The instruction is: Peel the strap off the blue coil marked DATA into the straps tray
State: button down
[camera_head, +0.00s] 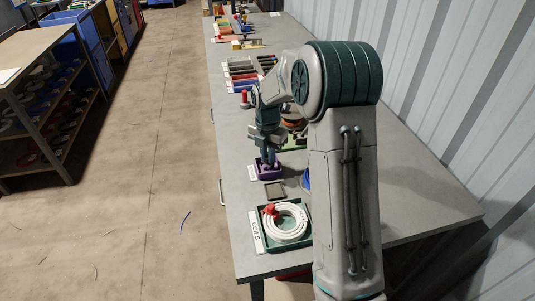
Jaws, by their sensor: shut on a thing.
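My gripper (267,155) points down over a small purple tray (274,173). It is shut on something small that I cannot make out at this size. The purple tray has a white label on its left side, too small to read. A bit of a blue thing (306,180) shows at the left edge of my arm, right of the purple tray. My arm hides most of it, so I cannot tell whether it is the DATA coil. No strap can be made out.
A green tray (264,240) labelled COILS holds a white coil (290,233) with a red piece on it. A small dark grey plate (274,190) lies between the trays. Several coloured items lie further back on the table (390,215). A corrugated wall bounds the right.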

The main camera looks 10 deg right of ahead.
jog(key=shift+f, duration=0.2)
jog(key=shift+f+b, duration=0.3)
jog(key=shift+f, duration=0.05)
dwell(0.4)
jog(key=c, duration=1.4)
grip_release()
jog(key=shift+o, duration=0.2)
notch_tip(320, 180, up, 7)
jog(key=p, duration=0.5)
